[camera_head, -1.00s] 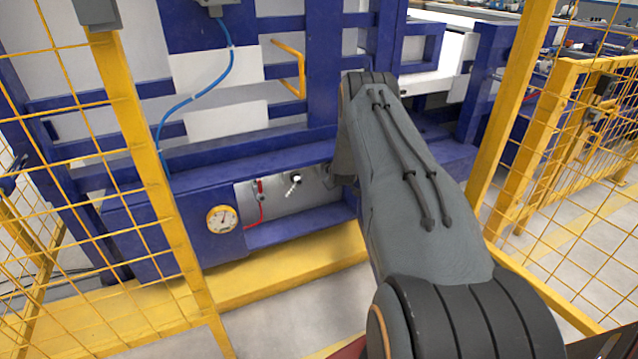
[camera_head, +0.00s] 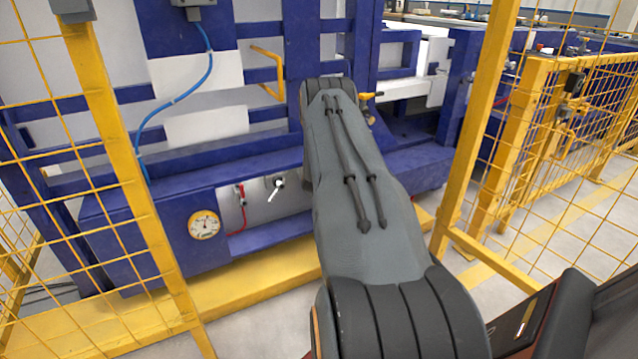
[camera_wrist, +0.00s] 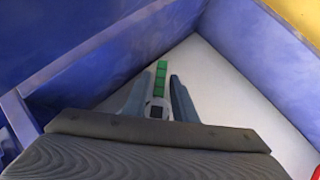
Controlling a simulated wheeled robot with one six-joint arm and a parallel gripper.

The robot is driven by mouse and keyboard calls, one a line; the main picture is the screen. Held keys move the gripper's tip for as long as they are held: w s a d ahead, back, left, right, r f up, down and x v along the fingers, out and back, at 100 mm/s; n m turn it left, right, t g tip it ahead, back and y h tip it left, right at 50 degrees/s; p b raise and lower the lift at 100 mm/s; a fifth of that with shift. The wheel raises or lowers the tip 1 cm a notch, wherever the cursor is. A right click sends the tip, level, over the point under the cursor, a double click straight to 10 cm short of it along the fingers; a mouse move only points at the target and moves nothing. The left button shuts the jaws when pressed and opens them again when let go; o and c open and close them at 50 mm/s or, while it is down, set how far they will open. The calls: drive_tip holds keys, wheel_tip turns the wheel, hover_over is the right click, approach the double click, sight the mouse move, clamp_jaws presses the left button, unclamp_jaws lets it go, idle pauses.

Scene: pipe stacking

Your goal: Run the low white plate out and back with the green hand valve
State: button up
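The green hand valve (camera_wrist: 161,75) shows in the wrist view as a green bar with a round grey-white part at its near end. My gripper (camera_wrist: 158,90) is open, with one finger on each side of the valve and a visible gap at the bar. I cannot tell whether either finger touches the round part. A white plate (camera_wrist: 225,95) lies behind the valve between blue walls. In the head view, a low white plate (camera_head: 262,205) sits in the blue frame's lower recess. My arm hides my gripper and the green valve there.
A red valve (camera_head: 240,192) and a black-and-white handle (camera_head: 279,184) are on the low plate, with a gauge (camera_head: 204,225) to their left. A yellow handle (camera_head: 371,96) shows right of my arm. Yellow fencing (camera_head: 130,170) stands on both sides.

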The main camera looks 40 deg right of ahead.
drive_tip(key=shift+s, duration=0.1)
drive_tip(key=shift+p+v, duration=1.3)
drive_tip(key=shift+v, duration=2.5)
